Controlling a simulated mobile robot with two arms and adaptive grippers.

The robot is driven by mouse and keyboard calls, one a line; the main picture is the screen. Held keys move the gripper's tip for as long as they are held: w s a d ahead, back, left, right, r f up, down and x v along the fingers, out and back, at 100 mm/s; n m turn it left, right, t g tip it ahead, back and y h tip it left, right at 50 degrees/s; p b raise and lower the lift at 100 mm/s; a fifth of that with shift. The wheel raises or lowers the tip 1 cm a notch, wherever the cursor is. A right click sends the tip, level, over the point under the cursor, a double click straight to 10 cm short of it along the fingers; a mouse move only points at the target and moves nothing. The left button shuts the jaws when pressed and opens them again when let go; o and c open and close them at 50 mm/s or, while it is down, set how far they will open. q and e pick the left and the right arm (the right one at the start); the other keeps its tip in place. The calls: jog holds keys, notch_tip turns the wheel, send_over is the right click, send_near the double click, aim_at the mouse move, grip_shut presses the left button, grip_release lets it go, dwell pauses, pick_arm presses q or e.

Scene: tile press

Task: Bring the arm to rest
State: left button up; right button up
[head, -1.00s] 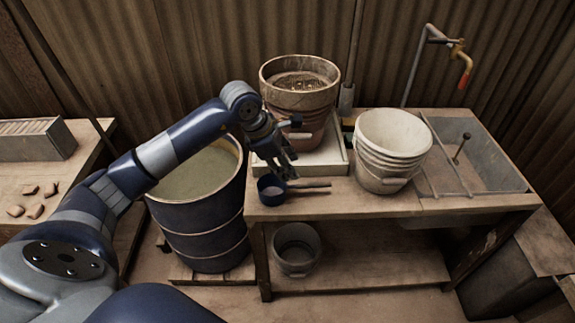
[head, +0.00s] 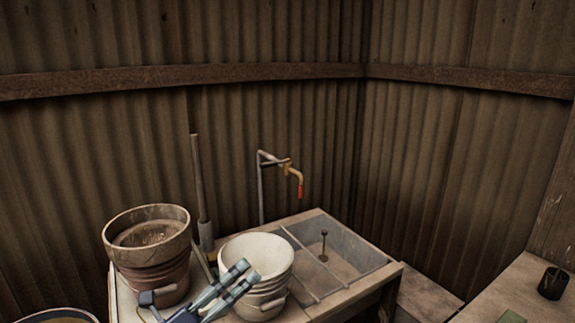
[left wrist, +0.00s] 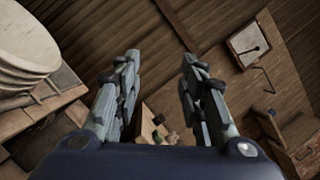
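My left gripper (head: 246,271) is at the bottom of the head view, its fingers pointing up and to the right in front of the white bucket (head: 265,252). In the left wrist view the two fingers of the left gripper (left wrist: 160,58) stand well apart with nothing between them. It is open and empty. I cannot tell whether it touches the bucket. Most of the left arm is below the head view. My right gripper is in neither view.
A black cup (head: 552,283) stands on a table at the far right. A drum's rim (head: 60,316) shows bottom left.

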pick_arm(q)
jog(key=a+f+n+t+y, duration=0.3)
jog(key=a+n+t+y, duration=0.3)
jog(key=a+n+y, duration=0.8)
jog(key=s+a+f+n+g+y, duration=0.1)
jog(key=s+f+n+g+y, duration=0.15)
jog(key=f+n, duration=0.45)
jog(key=s+a+f+n+g+y, duration=0.1)
jog(key=s+f+n+g, duration=0.25)
jog(key=f+n, duration=0.35)
jog(key=s+d+f+n+g+h, duration=0.1)
jog(key=s+d+f+n+g, duration=0.1)
jog(key=s+f+g, duration=0.65)
jog(key=s+d+f+n+g+h, duration=0.25)
jog(key=s+f, duration=0.25)
jog(key=s, duration=0.6)
notch_tip(320, 180, down, 27)
jog(key=s+g+y, duration=0.1)
jog(key=s+g, duration=0.1)
jog(key=s, duration=0.1)
jog(key=s+a+f, duration=0.3)
jog(key=s+f, duration=1.2)
jog(key=s, duration=0.1)
jog(key=shift+f+g, duration=0.4)
